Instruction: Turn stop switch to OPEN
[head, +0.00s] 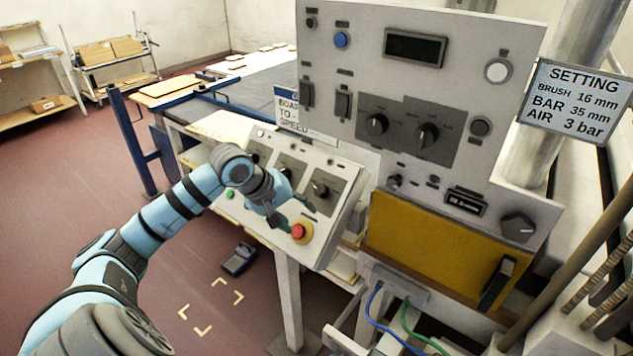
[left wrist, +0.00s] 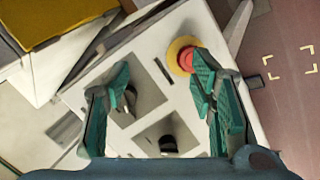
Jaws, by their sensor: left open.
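A slanted grey-white control box (head: 270,212) carries a row of black rotary switches and a red mushroom button (head: 298,231) on a yellow ring. I cannot read the labels, so I cannot tell which is the stop switch. My left gripper (head: 289,211) is open and empty over the box, close to the right-hand switch (head: 320,188) and the red button. In the left wrist view, that switch (left wrist: 130,97) is partly hidden by one green finger, and another switch (left wrist: 168,144) shows lower down. The red button (left wrist: 187,58) is beside the other fingertip. My right gripper is not in view.
A tall grey panel (head: 370,75) with knobs and lamps stands behind, with a yellow door (head: 440,245) below. A setting sign (head: 577,100) hangs right. Blue and green cables run below the door. The floor at left is mostly clear.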

